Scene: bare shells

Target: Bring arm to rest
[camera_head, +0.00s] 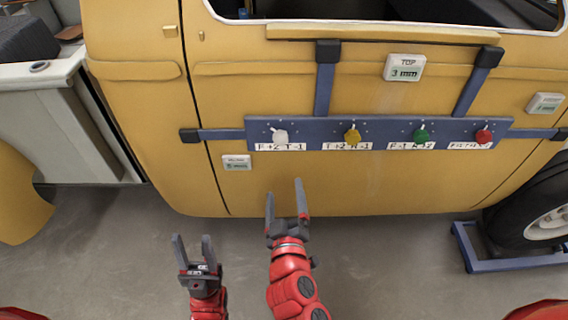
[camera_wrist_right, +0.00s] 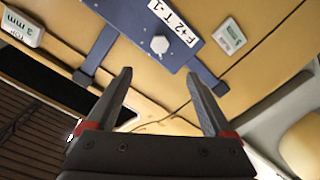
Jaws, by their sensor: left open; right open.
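My left gripper (camera_head: 193,252) is open and empty, low over the grey floor at the lower left of the head view. My right gripper (camera_head: 284,200) is open and empty, in front of the lower edge of a yellow vehicle door (camera_head: 370,190). In the right wrist view my right gripper's two fingers (camera_wrist_right: 160,90) stand apart with nothing between them. A white knob (camera_wrist_right: 159,44) on the blue panel shows beyond the fingertips, clear of them. Both red arms reach in from the bottom of the head view.
A blue panel (camera_head: 385,120) on the door carries white (camera_head: 280,136), yellow (camera_head: 352,136), green (camera_head: 421,136) and red (camera_head: 483,136) knobs with labels. Small display boxes (camera_head: 404,67) sit on the door. A wheel (camera_head: 545,220) stands by a blue frame (camera_head: 510,262) at right. Floor (camera_head: 400,270) is clear below.

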